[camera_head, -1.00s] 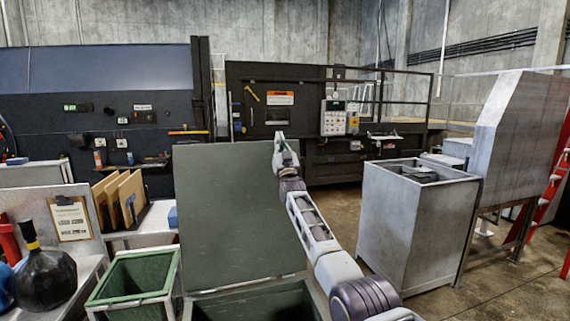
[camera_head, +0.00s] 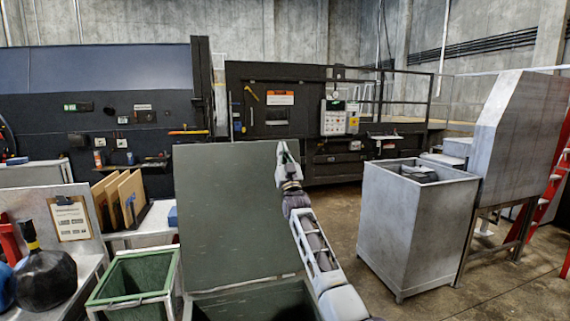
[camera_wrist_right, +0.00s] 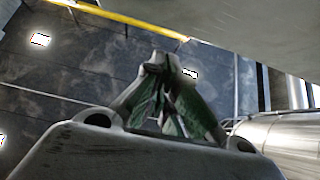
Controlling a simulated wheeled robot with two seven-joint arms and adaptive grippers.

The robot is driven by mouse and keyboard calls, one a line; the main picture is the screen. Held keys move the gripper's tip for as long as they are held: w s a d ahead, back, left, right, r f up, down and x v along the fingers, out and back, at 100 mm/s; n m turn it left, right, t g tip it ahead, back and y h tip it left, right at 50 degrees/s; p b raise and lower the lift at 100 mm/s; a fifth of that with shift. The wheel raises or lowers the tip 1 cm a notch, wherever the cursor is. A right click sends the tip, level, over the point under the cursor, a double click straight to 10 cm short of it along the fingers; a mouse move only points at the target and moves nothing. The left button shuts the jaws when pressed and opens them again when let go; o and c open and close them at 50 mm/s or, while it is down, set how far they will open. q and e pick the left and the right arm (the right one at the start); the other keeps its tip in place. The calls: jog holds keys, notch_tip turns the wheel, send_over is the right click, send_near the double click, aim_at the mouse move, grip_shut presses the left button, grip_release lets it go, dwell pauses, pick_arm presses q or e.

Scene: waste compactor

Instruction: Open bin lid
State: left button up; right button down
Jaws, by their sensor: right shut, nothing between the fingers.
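The bin lid (camera_head: 226,212) is a flat grey-green panel standing nearly upright behind the dark open bin (camera_head: 255,302) at the bottom centre of the head view. My right arm reaches up along the lid's right edge. My right gripper (camera_head: 281,150) is at the lid's upper right corner, shut and empty; I cannot tell whether it touches the lid. In the right wrist view the gripper (camera_wrist_right: 160,62) has its fingertips together, and a grey surface (camera_wrist_right: 250,30), perhaps the lid, fills the upper right. My left gripper is not in view.
A smaller green-rimmed bin (camera_head: 135,299) stands left of the open bin. A grey metal bin (camera_head: 410,230) stands to the right. A black bag (camera_head: 42,272) sits on a bench at the left. The compactor (camera_head: 290,110) is behind. Floor is clear at the lower right.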

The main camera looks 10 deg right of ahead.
jog(key=shift+v, duration=2.4)
